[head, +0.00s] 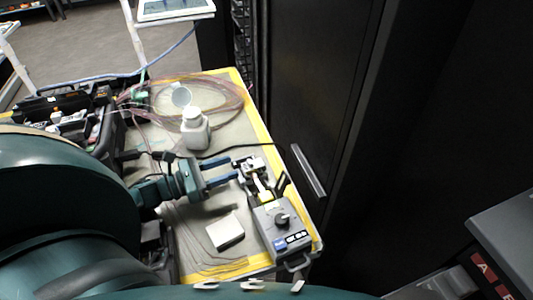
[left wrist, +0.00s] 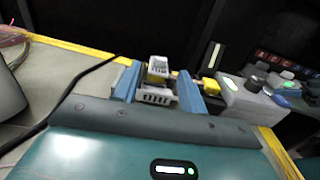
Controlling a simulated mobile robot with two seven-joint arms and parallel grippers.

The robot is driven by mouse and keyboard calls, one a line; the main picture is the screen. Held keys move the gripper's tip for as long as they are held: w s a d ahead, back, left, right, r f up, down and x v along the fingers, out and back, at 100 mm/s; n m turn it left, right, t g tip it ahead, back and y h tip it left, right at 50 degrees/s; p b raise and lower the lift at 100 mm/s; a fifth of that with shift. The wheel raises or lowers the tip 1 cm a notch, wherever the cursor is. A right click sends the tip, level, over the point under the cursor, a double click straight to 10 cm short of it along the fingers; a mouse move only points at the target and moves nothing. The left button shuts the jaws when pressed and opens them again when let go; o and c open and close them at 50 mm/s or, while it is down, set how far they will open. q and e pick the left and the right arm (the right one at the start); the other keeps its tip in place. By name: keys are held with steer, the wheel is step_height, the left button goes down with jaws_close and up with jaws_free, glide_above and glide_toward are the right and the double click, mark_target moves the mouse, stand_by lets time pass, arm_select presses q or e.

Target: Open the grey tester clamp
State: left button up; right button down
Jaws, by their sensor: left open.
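The grey tester (head: 268,214) stands at the right edge of the work mat, with a black knob and small buttons on top. Its clamp (head: 250,168), pale grey with a yellow part, sits at its far end. My left gripper (head: 221,174) has blue fingers, is open, and points right at the clamp, just short of it in the head view. In the left wrist view the clamp (left wrist: 156,96) shows between the two open fingers (left wrist: 158,72), and the tester (left wrist: 250,100) is to the right. I cannot tell whether the clamp's lid is up or down. My right gripper is not in view.
A white bottle (head: 195,130) and coiled pinkish fibre (head: 222,97) lie behind the gripper. A small white box (head: 225,232) lies in front of it. A dark cabinet (head: 300,90) stands close beyond the yellow mat edge.

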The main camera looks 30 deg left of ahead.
mark_target(251, 161)
arm_select(q)
steer(key=shift+w+d, duration=0.35)
steer(key=shift+w, duration=0.1)
steer(key=shift+p+x, duration=0.4)
steer(key=shift+x, duration=2.8)
steer(key=shift+c, duration=0.3)
jaws_close()
